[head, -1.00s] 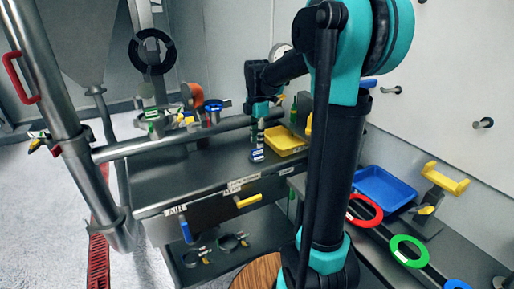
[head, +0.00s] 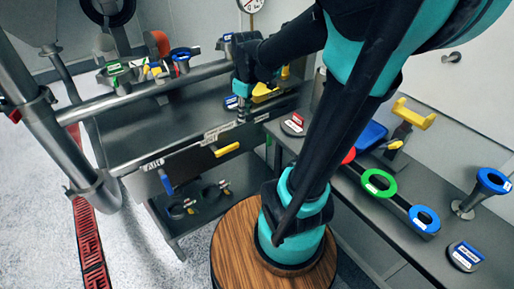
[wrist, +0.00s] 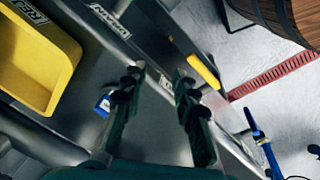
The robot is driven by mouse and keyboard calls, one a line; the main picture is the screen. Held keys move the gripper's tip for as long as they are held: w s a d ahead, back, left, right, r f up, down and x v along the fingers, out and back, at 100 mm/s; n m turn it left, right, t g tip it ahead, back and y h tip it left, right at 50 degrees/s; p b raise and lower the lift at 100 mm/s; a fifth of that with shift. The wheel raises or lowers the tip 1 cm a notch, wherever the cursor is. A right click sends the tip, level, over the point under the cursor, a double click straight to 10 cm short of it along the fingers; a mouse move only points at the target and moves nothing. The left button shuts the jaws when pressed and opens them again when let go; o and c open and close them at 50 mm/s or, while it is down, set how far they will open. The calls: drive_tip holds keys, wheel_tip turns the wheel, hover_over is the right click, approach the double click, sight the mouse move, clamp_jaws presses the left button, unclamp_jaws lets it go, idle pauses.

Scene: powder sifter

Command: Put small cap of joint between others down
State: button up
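A small blue cap (wrist: 103,106) with a white label sits on the grey metal bench (wrist: 75,125) in the wrist view, just left of my left finger. It appears apart from the fingers. My gripper (wrist: 158,98) is open, with an empty gap between its two dark fingers above the bench edge.
A yellow tray (wrist: 62,55) lies beside the cap. A yellow handle (head: 227,150) and a blue handle (head: 166,182) stick out of the bench front. Green (head: 379,183) and blue (head: 424,219) rings and a labelled round cap (head: 293,125) are on the right-hand bench.

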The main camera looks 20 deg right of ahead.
drive_tip(key=s+d+f+m+t, duration=0.1)
drive_tip(key=s+f+m, duration=0.8)
drive_tip(key=s+m, duration=0.1)
drive_tip(key=shift+s+d+f+t, duration=0.25)
drive_tip(key=shift+s+f+t, duration=0.15)
drive_tip(key=shift+s, duration=0.3)
